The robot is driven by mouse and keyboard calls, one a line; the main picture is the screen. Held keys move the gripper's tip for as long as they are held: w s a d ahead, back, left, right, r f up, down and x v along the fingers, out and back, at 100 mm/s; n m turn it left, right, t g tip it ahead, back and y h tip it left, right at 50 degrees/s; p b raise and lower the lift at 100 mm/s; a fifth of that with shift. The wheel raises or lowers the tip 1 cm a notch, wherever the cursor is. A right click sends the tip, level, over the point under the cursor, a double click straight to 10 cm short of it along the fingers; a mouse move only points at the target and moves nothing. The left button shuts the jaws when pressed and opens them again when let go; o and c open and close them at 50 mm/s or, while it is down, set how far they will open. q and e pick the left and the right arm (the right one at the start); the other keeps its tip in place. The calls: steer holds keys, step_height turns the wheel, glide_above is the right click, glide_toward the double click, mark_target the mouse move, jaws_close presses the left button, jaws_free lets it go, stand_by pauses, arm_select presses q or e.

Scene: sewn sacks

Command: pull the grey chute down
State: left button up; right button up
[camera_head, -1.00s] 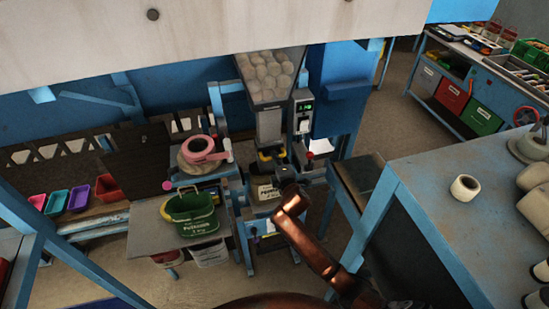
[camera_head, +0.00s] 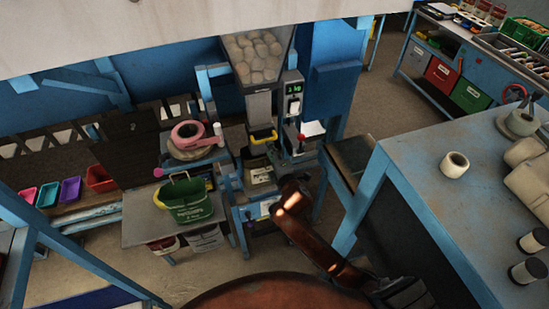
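The grey chute (camera_head: 259,106) hangs below a hopper of potatoes in the middle of the head view. A yellow handle (camera_head: 262,136) shows just under it. A sack (camera_head: 260,175) stands below, partly hidden in the blue frame. My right arm's copper link crosses in front of and below the chute. My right gripper (camera_head: 405,295) is a dark shape at the bottom edge, cut off and well apart from the chute. Whether its fingers are open cannot be told. My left gripper is not in view.
A green basket (camera_head: 187,203) and a pink tape roll (camera_head: 188,133) are left of the chute. A display unit (camera_head: 294,88) stands close on its right. A grey-topped blue bench (camera_head: 430,155) with white rolls fills the right. Floor shows beyond it.

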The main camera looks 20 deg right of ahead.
steer(key=v, duration=0.5)
stand_by(0.4)
steer(key=s+d+f+m+g+b, duration=0.2)
steer(key=f, duration=1.1)
steer(key=s+d+f+m+g+b, duration=0.1)
steer(key=f+g+b, duration=0.1)
steer(key=f, duration=1.1)
steer(key=s+d+f+m+g+b, duration=0.2)
steer(key=f, duration=1.1)
steer(key=s+d+f+m+g+b, duration=0.1)
steer(key=s+f, duration=0.3)
steer(key=f, duration=0.4)
steer(key=s+d+f+m+g+b, duration=0.1)
steer(key=s+f, duration=0.4)
steer(key=f, duration=0.3)
steer(key=s+d+f+m+g+b, duration=0.2)
steer(key=s+f+m+b, duration=0.1)
steer(key=s+f, duration=0.95)
steer(key=s+f+m+g+b, duration=0.1)
steer(key=s+f, duration=0.4)
steer(key=s, duration=0.5)
steer(key=s+f+m+g+b, duration=0.1)
steer(key=s+f+m+g, duration=0.1)
steer(key=s+f, duration=0.4)
steer(key=s+f+m+g+b, duration=0.1)
steer(key=s+f, duration=0.5)
steer(key=s, duration=0.8)
steer(key=shift+s+a+f+m+g+y+b, duration=0.25)
steer(key=shift+a+m+g+y+b, duration=0.15)
steer(key=shift+m, duration=0.6)
